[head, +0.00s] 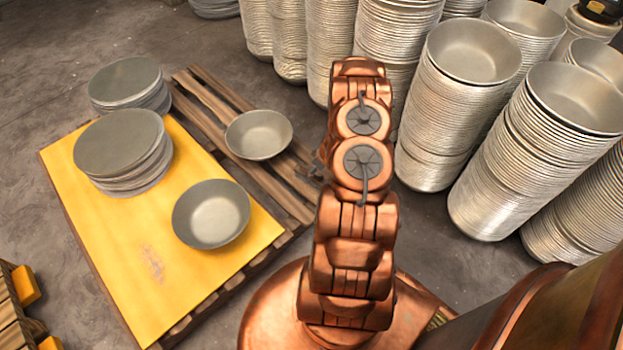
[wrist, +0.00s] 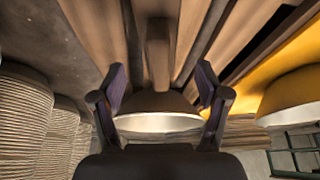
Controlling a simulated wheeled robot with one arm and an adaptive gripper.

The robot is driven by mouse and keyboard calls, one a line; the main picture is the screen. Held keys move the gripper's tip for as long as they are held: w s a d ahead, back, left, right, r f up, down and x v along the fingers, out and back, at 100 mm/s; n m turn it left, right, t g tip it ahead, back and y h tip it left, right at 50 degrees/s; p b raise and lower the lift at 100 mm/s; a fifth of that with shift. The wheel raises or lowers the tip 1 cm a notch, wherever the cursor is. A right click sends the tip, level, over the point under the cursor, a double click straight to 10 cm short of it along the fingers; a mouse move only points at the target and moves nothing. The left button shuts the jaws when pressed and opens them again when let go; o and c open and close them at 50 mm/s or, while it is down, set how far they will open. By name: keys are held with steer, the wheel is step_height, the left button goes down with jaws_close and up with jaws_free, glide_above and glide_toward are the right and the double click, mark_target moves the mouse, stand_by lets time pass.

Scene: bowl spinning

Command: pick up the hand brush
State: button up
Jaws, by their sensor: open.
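My gripper (wrist: 160,82) is open in the wrist view, its two dark fingers well apart with nothing shut between them. A brown, handle-like wooden piece (wrist: 158,48) shows between the fingers, in front of a metal bowl (wrist: 157,123). I cannot tell whether this piece is the hand brush or part of the pallet.
A wooden pallet (head: 207,92) carries a grey bowl (head: 258,134). A yellow board (head: 120,262) beside it holds another bowl (head: 211,214) and a stack of discs (head: 122,145). Tall bowl stacks (head: 447,120) crowd the back and right. Bare floor (head: 45,75) lies at the left.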

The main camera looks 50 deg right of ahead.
steer(key=b+x, duration=0.1)
steer(key=x, duration=0.4)
steer(key=shift+w+f+b, duration=0.1)
steer(key=shift+f+b, duration=0.2)
steer(key=shift+b, duration=0.1)
steer(key=shift+x, duration=0.8)
steer(key=shift+w+r, duration=0.1)
steer(key=c, duration=1.4)
